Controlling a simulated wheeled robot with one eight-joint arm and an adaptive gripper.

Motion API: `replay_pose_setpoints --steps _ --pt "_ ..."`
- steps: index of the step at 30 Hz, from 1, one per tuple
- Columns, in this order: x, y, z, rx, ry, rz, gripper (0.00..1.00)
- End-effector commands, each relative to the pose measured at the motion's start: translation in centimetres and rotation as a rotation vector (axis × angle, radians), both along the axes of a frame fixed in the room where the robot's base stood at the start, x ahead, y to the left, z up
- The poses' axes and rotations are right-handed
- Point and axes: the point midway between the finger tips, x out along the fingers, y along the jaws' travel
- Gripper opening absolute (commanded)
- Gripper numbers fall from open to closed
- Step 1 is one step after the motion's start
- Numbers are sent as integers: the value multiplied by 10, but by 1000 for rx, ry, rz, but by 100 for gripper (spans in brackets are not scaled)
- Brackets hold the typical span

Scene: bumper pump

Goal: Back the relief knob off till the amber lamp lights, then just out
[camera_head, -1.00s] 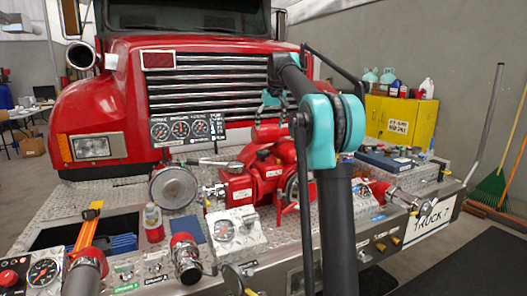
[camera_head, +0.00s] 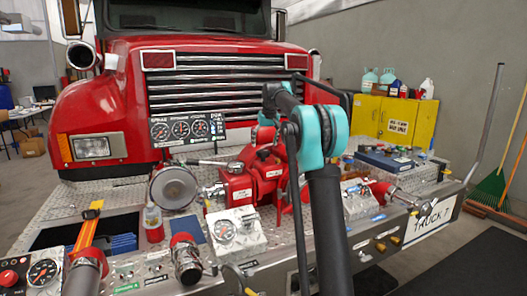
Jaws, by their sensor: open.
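My arm's teal joint (camera_head: 325,135) and dark links stand in front of the right part of the red pump (camera_head: 238,190). My gripper's fingers cannot be made out; the arm hides what is behind it. I cannot tell which fitting is the relief knob. A black panel (camera_head: 187,131) with three gauges and a small block of markings at its right end stands before the grille. I cannot make out a lit amber lamp.
Hose fittings (camera_head: 186,259) line the front edge. A blue case (camera_head: 384,159) and several small items lie on the right deck. A yellow cabinet (camera_head: 396,118) stands behind.

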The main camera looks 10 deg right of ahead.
Motion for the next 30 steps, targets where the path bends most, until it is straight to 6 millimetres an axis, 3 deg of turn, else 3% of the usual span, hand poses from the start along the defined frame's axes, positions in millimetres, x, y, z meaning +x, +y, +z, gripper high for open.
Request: replay_pose_setpoints --steps 3,9,21,30 --pt "8 2 -19 0 0 0 77" --pt "16 3 -38 0 0 0 77" --pt "18 4 -44 0 0 0 76" --pt "18 4 -44 0 0 0 39"
